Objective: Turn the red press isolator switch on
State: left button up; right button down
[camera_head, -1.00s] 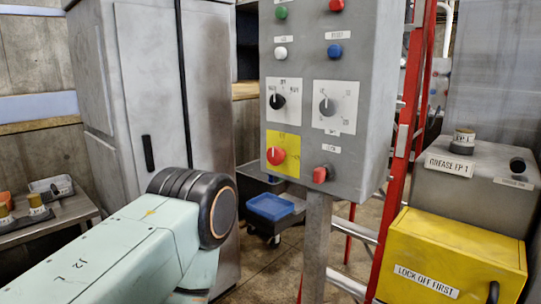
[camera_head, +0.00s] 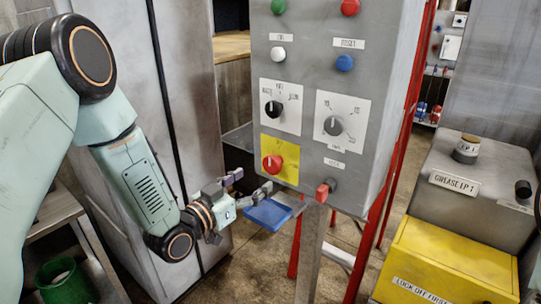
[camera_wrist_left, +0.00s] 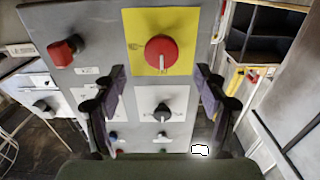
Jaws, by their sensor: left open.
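The red rotary isolator switch (camera_head: 272,164) sits on a yellow plate (camera_head: 289,155) low on the left of the grey control panel (camera_head: 312,110). Its white mark points towards the top of the panel. In the left wrist view, which shows the panel upside down, the red switch (camera_wrist_left: 161,52) lies between and beyond the two fingers. My left gripper (camera_head: 250,186) is open and empty, just left of and a little below the switch, apart from it. It also shows in the left wrist view (camera_wrist_left: 160,78). My right gripper is not seen.
Black (camera_head: 272,107) and grey (camera_head: 333,126) selector knobs sit above the switch. A red-tipped lever (camera_head: 322,192) projects at the lower right. A blue tray (camera_head: 268,215) lies behind the gripper. A grey cabinet (camera_head: 185,80) stands left; a yellow box (camera_head: 450,262) stands right.

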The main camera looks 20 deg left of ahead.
aim_at(271, 167)
pick_arm(q)
jog(key=x, duration=0.4)
jog(key=shift+w+a+r, duration=0.15)
jog(key=shift+a+r, duration=0.15)
jog(key=w+d, duration=0.2)
jog(key=w, duration=0.1)
jog(key=shift+d+f, duration=0.15)
jog(key=shift+d, duration=0.1)
jog(key=shift+s+a, duration=0.3)
jog(key=shift+a, duration=0.45)
jog(key=shift+c, duration=0.9)
jog(key=shift+w+d, duration=0.3)
jog(key=shift+d, duration=0.25)
jog(key=c, duration=0.4)
jog(key=shift+a, duration=0.25)
jog(key=c, duration=0.4)
jog(key=shift+a+f, duration=0.1)
jog(key=shift+c, duration=0.8)
jog(key=shift+s, duration=0.1)
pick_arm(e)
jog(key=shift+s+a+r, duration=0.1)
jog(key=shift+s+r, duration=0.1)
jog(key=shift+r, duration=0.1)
